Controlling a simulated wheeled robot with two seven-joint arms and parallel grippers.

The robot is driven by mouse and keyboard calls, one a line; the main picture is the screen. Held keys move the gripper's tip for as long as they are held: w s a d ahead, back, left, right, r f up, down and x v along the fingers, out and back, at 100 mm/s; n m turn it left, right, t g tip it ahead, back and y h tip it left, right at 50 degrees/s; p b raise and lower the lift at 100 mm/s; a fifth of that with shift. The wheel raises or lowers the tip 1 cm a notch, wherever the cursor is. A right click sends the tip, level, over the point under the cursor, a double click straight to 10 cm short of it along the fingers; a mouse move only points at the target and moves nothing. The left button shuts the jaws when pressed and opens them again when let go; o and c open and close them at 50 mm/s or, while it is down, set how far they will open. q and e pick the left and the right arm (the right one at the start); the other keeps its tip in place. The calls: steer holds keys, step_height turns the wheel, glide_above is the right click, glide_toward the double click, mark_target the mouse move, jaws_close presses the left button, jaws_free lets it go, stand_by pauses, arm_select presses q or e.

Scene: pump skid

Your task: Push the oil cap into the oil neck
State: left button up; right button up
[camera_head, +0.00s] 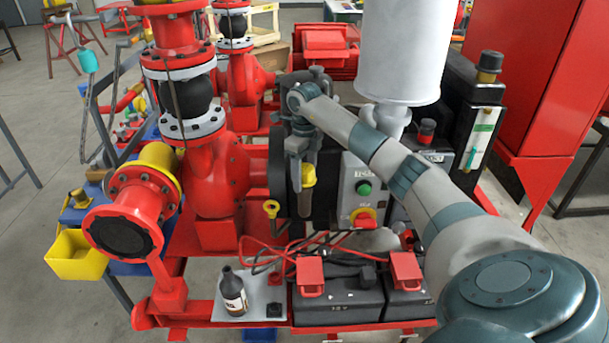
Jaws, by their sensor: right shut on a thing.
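My right gripper (301,178) reaches in from the right and points down in front of the dark engine block. It is shut on a yellow cap, which I take to be the oil cap (309,175). Directly below the cap is an upright brownish tube, seemingly the oil neck (305,204). The cap appears in line with the tube's top. I cannot tell whether it is seated in it or only touching, as the fingers hide part of the joint. My left gripper is not in view.
A grey control panel (362,187) is close on the right. Below are black batteries (338,306) with red cables and a dark bottle (233,292). A white cylinder (404,50) rises behind my arm.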

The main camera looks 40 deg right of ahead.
mark_target(305, 167)
steer(key=shift+f+b, duration=0.6)
steer(key=shift+f, duration=0.3)
stand_by(0.4)
steer(key=o, duration=1.3)
steer(key=shift+c, duration=0.2)
steer(key=shift+r, duration=0.15)
step_height(305, 167, up, 6)
steer(key=p, duration=0.3)
steer(key=shift+r, duration=0.6)
